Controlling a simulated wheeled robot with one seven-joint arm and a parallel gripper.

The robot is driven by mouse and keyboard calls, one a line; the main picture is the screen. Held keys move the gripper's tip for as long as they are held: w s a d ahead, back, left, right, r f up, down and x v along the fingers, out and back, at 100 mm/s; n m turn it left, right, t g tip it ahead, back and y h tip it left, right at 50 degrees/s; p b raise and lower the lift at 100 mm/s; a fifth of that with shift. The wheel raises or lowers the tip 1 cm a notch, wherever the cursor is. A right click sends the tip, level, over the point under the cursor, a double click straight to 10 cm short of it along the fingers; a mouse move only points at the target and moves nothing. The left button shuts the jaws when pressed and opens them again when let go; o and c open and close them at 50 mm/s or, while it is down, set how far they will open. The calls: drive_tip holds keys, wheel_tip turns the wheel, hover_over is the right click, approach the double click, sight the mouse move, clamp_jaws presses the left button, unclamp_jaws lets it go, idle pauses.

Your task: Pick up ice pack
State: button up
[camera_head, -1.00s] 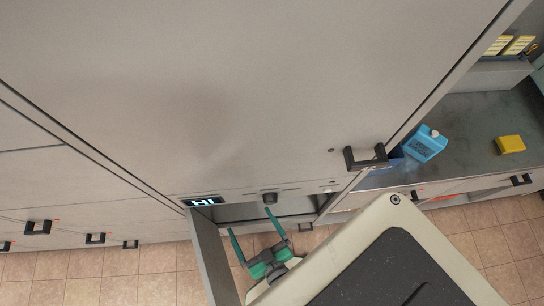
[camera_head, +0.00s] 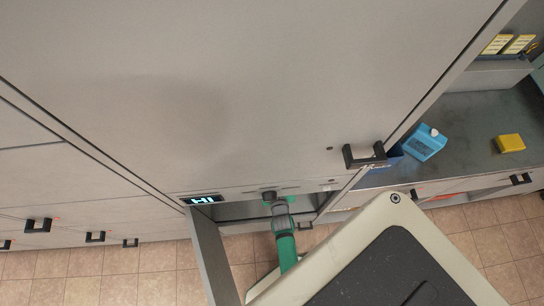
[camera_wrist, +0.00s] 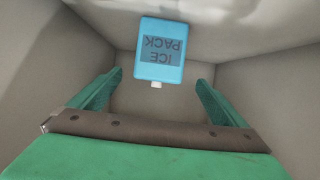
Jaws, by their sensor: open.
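In the wrist view, a light blue ice pack (camera_wrist: 159,62) with a dark printed label and a white cap lies inside a grey compartment. Its lettering is upside down and its cap points toward me. My gripper (camera_wrist: 160,84) is open, with its two green fingers spread left and right. The pack is ahead of the fingers, centred between them, and they are not closed on it. In the head view, my green wrist reaches into the open compartment (camera_head: 235,211) below the large grey front. The fingertips and this pack are hidden there.
The compartment's walls stand close on both sides, and its open door (camera_head: 213,255) is at the left of my arm. A similar blue container (camera_head: 424,143) lies on the dark counter (camera_head: 470,125) beside a yellow block (camera_head: 510,143). Black handles (camera_head: 365,156) stick out from the fronts.

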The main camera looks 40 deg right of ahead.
drive_tip(key=shift+d+r+x, duration=0.1)
drive_tip(key=shift+r+x, duration=0.05)
drive_tip(key=shift+x, duration=1.95)
drive_tip(key=shift+d+r+x, duration=0.1)
drive_tip(key=shift+r+x, duration=0.05)
drive_tip(key=shift+x, duration=1.9)
drive_tip(key=c, duration=1.4)
drive_tip(key=shift+r, duration=0.15)
